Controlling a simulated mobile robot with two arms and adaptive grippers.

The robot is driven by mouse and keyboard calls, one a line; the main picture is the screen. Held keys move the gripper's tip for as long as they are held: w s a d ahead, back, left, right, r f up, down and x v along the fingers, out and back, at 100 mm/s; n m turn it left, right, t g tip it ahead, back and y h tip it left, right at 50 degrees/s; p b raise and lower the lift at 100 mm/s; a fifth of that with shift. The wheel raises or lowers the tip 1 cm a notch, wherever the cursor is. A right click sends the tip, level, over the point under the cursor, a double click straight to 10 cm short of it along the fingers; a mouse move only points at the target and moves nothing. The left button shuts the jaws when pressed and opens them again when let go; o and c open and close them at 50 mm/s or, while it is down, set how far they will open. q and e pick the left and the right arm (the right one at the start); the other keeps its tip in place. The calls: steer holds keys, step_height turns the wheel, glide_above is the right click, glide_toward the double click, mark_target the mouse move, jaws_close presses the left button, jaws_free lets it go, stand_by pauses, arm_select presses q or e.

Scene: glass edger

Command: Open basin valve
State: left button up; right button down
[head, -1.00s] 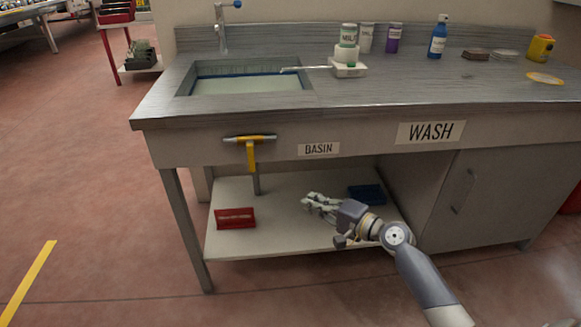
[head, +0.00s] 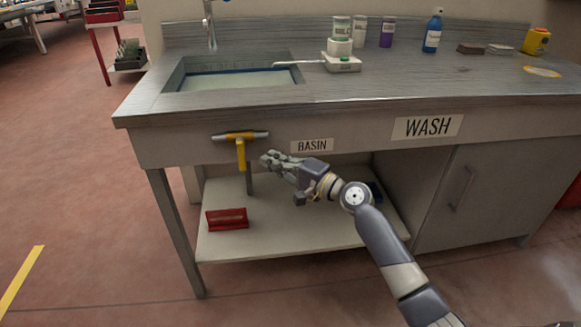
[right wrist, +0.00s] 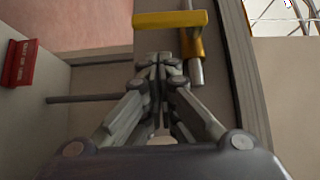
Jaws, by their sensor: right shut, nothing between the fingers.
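The basin valve has a yellow lever (head: 241,152) hanging down from a short horizontal metal pipe (head: 228,135) on the bench front, left of the BASIN label (head: 312,145). In the right wrist view the yellow valve handle (right wrist: 170,19) lies just beyond the fingertips. My right gripper (head: 268,160) is shut and empty, just right of the lever and apart from it in the head view. Its closed fingers (right wrist: 158,62) point at the valve in the right wrist view. My left gripper is out of view.
The basin (head: 240,77) is sunk in the bench top above. A lower shelf (head: 270,240) carries a red sign block (head: 227,219), which also shows in the right wrist view (right wrist: 19,63). A cabinet door (head: 480,190) is at right. A bench leg (head: 175,230) stands at left.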

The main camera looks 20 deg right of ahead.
mark_target(242, 156)
steer(key=a, duration=0.3)
steer(key=shift+w, duration=0.35)
steer(key=shift+f, duration=0.1)
steer(key=shift+b, duration=0.5)
